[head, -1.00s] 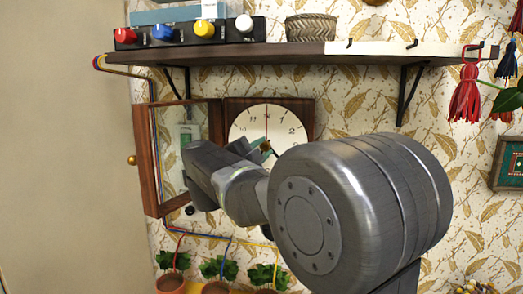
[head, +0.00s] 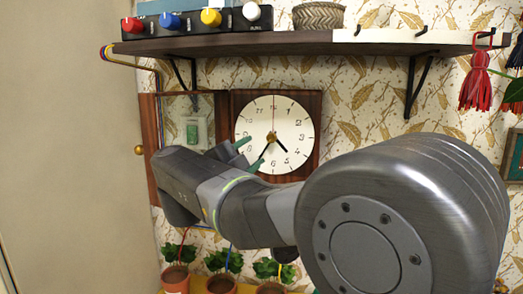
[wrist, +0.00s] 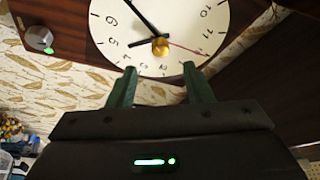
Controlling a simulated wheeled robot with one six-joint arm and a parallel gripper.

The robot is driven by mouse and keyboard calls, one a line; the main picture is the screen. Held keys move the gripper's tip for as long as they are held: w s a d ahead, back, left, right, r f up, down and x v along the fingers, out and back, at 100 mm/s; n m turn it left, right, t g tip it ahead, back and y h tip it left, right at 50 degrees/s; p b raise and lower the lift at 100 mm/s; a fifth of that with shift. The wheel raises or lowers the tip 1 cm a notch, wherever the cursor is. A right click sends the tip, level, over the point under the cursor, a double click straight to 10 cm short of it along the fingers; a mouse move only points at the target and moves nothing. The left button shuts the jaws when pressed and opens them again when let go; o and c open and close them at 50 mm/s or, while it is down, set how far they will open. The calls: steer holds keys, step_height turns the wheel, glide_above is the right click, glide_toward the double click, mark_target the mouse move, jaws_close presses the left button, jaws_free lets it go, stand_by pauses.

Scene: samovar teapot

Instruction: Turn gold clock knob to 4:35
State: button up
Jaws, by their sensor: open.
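The round white clock (head: 293,117) hangs on the wall in a square wooden case. Its gold knob (head: 271,137) is at the centre of the dial and also shows in the wrist view (wrist: 160,47). The short black hand points between 4 and 5. The long black hand points at about 7, and a thin red hand points at 12. My gripper (head: 249,151) is open, its green fingers in front of the lower left of the dial. In the wrist view the empty fingers (wrist: 160,70) are spread, with the knob beyond and between their tips, apart from them.
A glass door with a wooden frame (head: 154,140) stands open left of the dial. A shelf (head: 300,45) with a row of coloured knobs (head: 211,17) runs above. Potted plants (head: 218,275) stand below. Red tassels (head: 476,82) hang at the right.

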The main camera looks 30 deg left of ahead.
mark_target(269, 140)
steer(key=shift+b+v, duration=0.35)
steer(key=shift+v, duration=2.3)
steer(key=p+x, duration=0.2)
steer(key=x, duration=1.1)
steer(key=shift+w+r+p, duration=0.15)
steer(key=shift+w+p, duration=0.25)
steer(key=shift+s, duration=0.1)
